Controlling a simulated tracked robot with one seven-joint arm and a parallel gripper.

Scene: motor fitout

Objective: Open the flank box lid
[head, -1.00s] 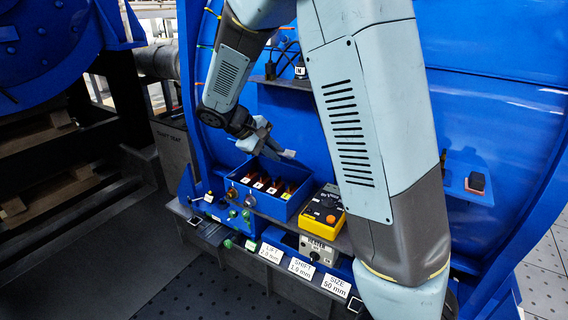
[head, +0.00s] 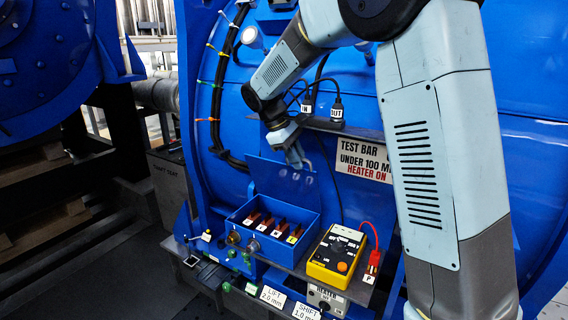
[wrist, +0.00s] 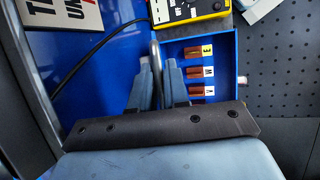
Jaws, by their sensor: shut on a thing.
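The blue flank box (head: 240,236) sits on the ledge at the machine's side. Its blue lid (head: 266,178) stands raised, roughly upright, along the back edge, and the inside shows several copper-coloured terminals (head: 278,226) with letter tags. My gripper (head: 294,155) is at the lid's upper edge, shut on what looks like its grey handle. In the wrist view the fingers (wrist: 156,85) close around the grey handle bar, with the box (wrist: 240,68) and tagged terminals beyond. The lid's hinge and the exact finger contact cannot be made out.
A yellow meter (head: 336,256) stands right of the box, with a red-leaded plug (head: 373,264) beside it. A shelf with cable plugs (head: 336,110) and a test bar sign (head: 364,160) are above. Green and metal fittings (head: 234,238) line the box's front.

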